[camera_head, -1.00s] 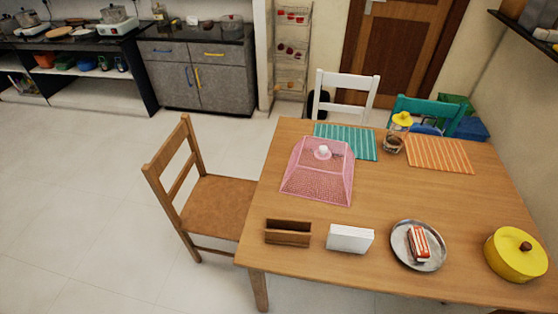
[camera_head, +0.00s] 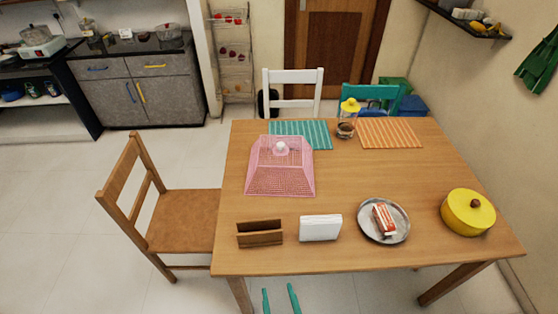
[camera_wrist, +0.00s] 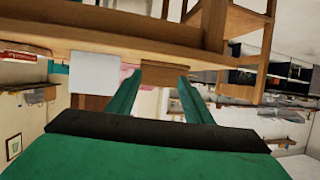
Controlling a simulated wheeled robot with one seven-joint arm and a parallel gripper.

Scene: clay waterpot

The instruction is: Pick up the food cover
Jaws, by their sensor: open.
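The food cover (camera_head: 281,172) is a pink mesh tent with a white knob on top. It stands on the left part of the wooden table (camera_head: 350,180), by the teal striped mat. My gripper (camera_head: 279,298) shows two teal fingertips at the bottom of the head view, in front of the table's near edge and below the tabletop. It is open and empty, apart from the cover. In the wrist view my gripper's fingers (camera_wrist: 162,75) are spread, and the picture looks upside down. A small patch of pink shows there, mostly hidden.
A wooden holder (camera_head: 260,233), white napkin holder (camera_head: 320,227), steel plate (camera_head: 368,233) with a red-and-white packet and yellow pot (camera_head: 468,212) line the near side. A wooden chair (camera_head: 170,215) stands left. A teal mat (camera_head: 312,135) and orange mat (camera_head: 390,133) lie at the back.

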